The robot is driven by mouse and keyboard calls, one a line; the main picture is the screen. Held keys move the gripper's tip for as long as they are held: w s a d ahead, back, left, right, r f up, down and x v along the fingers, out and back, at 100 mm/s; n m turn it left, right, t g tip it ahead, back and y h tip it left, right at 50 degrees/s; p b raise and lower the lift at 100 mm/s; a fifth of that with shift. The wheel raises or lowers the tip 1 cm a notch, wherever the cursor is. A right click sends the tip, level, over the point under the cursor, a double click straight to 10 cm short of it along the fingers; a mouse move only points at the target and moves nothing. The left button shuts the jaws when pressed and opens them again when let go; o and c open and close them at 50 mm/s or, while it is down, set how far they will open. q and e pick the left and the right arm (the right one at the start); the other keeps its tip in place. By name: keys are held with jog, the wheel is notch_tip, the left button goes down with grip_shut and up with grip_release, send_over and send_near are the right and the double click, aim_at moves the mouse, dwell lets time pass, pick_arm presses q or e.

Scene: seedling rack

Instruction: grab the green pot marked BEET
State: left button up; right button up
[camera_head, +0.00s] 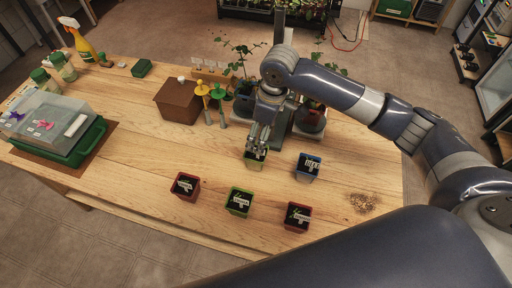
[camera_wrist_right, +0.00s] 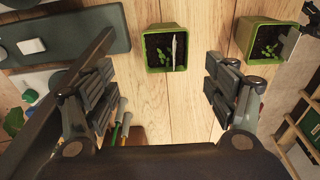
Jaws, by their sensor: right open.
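A small green pot (camera_head: 257,160) with dark soil and seedlings stands on the wooden table, right below my right gripper (camera_head: 260,140). In the right wrist view a green pot (camera_wrist_right: 150,52) with a pale label stake, seen edge-on, lies ahead of the gap between the fingers. My right gripper (camera_wrist_right: 168,92) is open and empty there, its fingers apart from the pot. A second green pot (camera_wrist_right: 243,38) stands to the right in that view. In the head view another green pot (camera_head: 239,209) stands nearer the front edge. I cannot read BEET on any label. My left gripper is not in view.
A blue pot (camera_head: 307,176) stands right of the gripper. Two red pots (camera_head: 184,194) (camera_head: 297,224) stand nearer the front. Potted plants, hand tools (camera_head: 217,95) and a brown box (camera_head: 178,102) are behind. Bare table (camera_head: 130,160) lies to the left.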

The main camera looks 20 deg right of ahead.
aim_at(256, 158)
jog(key=f, duration=0.3)
jog(key=shift+s+a+f, duration=0.2)
jog(key=shift+a, duration=0.2)
jog(key=shift+w+f+p, duration=0.15)
jog(key=shift+f+p, duration=0.35)
jog(key=shift+f, duration=0.15)
jog(key=f, duration=0.2)
jog(key=f+p, duration=0.1)
jog(key=shift+a+f, duration=0.25)
jog(key=shift+a, duration=0.05)
jog(key=shift+f, duration=0.45)
jog(key=shift+c, duration=0.3)
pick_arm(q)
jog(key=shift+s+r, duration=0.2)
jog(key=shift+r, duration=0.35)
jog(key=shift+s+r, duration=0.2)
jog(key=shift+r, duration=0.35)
pick_arm(e)
jog(key=c, duration=1.2)
